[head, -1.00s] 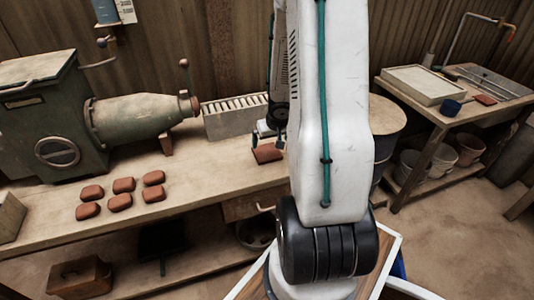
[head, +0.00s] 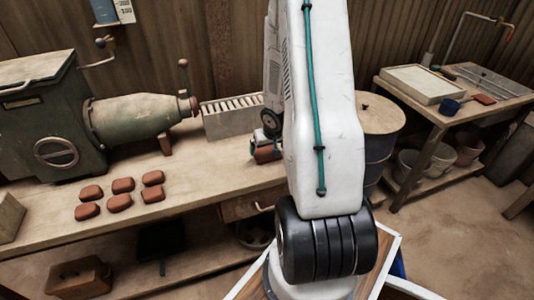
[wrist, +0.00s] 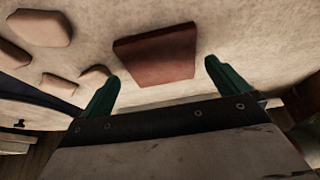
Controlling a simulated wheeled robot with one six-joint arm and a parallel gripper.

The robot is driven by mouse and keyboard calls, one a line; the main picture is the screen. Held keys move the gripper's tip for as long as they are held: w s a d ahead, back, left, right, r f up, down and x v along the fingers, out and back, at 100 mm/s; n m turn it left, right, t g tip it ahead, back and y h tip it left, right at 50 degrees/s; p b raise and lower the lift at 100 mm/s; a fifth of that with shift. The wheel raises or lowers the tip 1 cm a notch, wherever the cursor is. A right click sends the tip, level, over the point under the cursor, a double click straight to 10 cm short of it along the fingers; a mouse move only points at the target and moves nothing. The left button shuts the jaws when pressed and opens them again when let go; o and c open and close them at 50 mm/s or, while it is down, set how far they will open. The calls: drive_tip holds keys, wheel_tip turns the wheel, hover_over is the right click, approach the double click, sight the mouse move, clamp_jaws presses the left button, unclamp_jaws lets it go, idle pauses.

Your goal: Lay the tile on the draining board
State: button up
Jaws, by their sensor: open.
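A reddish-brown square tile (head: 266,154) lies on the bench, in front of the pale slotted rack. In the wrist view the tile (wrist: 157,55) appears just ahead of my green fingertips, with bare bench around it. My gripper (wrist: 162,76) is open, with one finger toward each side of the tile and nothing held. In the head view my gripper (head: 265,140) is low over the tile and partly covers it. What looks like the draining board (head: 492,80), with thin rails, is on the side table at the right.
Several reddish clay blocks (head: 122,186) lie left of the tile. A green press (head: 135,118) and a slotted rack (head: 232,117) stand behind. A drum (head: 380,115) stands between.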

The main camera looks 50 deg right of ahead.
sight(266, 153)
drive_tip(key=shift+x, duration=1.2)
drive_tip(key=c, duration=1.1)
drive_tip(key=shift+o, duration=0.2)
drive_tip(key=shift+r, duration=0.1)
